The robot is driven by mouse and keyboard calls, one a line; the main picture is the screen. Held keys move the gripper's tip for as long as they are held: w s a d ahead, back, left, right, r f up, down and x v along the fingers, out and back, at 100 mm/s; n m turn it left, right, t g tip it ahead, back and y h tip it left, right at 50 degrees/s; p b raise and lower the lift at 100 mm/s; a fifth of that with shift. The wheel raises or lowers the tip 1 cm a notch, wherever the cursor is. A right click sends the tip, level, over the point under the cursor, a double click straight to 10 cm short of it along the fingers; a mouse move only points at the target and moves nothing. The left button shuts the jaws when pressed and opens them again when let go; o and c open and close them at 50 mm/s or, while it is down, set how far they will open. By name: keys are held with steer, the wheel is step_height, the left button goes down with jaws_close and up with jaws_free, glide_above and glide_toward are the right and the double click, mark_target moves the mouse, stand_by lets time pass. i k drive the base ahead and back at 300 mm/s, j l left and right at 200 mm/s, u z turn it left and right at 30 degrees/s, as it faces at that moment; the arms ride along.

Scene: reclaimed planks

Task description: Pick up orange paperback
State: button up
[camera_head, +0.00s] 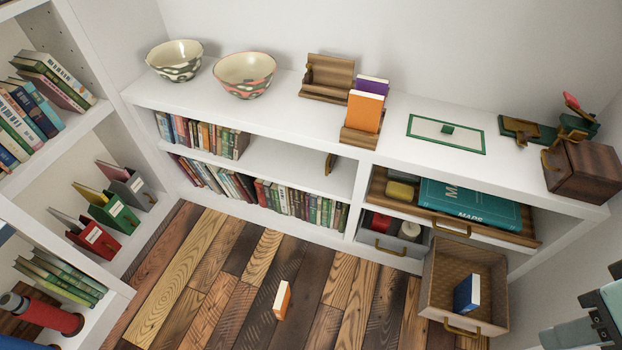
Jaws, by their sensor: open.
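An orange book (365,111) stands upright in a wooden holder (358,138) on the white shelf top, with a purple book (373,86) right behind it. A second, smaller book with an orange cover and pale page edges (282,300) stands on the plank floor. I cannot tell by looks alone which of the two is the paperback. My gripper (604,287) is partly in view at the lower right edge, cut off by the frame. It is open, holds nothing that I can see, and is well apart from both orange books.
An open drawer (436,276) with a blue book (467,293) juts out at the lower right. Two patterned bowls (245,75), a green-edged tray (446,134) and a wooden box (582,172) stand on the shelf top. The floor around the small book is clear.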

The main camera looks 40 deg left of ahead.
mark_target(280, 306)
steer(key=k+l+u, duration=0.2)
steer(key=k, duration=0.3)
steer(key=u, duration=1.4)
steer(key=j+z, duration=0.45)
steer(key=j, duration=1.65)
